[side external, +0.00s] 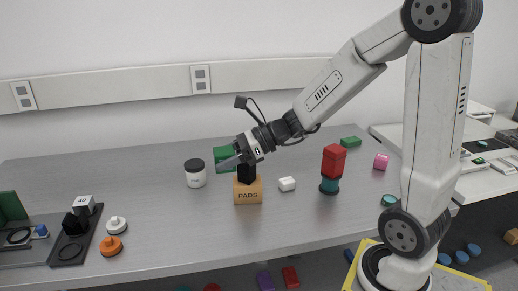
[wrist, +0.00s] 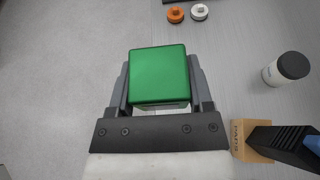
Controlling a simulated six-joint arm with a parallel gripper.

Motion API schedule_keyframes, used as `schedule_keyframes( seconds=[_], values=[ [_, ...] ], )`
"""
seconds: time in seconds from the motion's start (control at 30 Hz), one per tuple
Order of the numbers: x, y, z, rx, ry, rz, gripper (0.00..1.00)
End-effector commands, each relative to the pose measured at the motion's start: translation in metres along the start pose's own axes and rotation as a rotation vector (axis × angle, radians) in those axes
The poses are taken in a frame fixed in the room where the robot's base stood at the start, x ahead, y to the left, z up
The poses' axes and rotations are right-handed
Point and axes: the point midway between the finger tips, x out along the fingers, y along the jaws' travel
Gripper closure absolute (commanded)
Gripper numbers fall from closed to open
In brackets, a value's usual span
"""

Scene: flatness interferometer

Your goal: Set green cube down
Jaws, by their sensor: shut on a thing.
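A green cube (wrist: 158,74) sits between the two fingers of my gripper (wrist: 160,92) in the wrist view. My gripper is shut on it. In the side view, the green cube (side external: 223,153) shows at the end of my gripper (side external: 229,161). I cannot tell the exact height of the cube above the table.
A white jar with a black lid (side external: 195,175) stands left of the PADS box. Orange (side external: 110,246) and white (side external: 116,225) knobs are at front left. Table between is clear.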

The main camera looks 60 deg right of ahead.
Motion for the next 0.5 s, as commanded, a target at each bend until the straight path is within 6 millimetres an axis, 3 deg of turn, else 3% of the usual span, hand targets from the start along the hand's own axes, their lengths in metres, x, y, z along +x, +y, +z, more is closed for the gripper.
schedule_keyframes(
  seconds=[0.5],
  values=[
    [0.021, -0.001, -0.051, 0.006, 0.003, 0.001, 1.0]
  ],
)
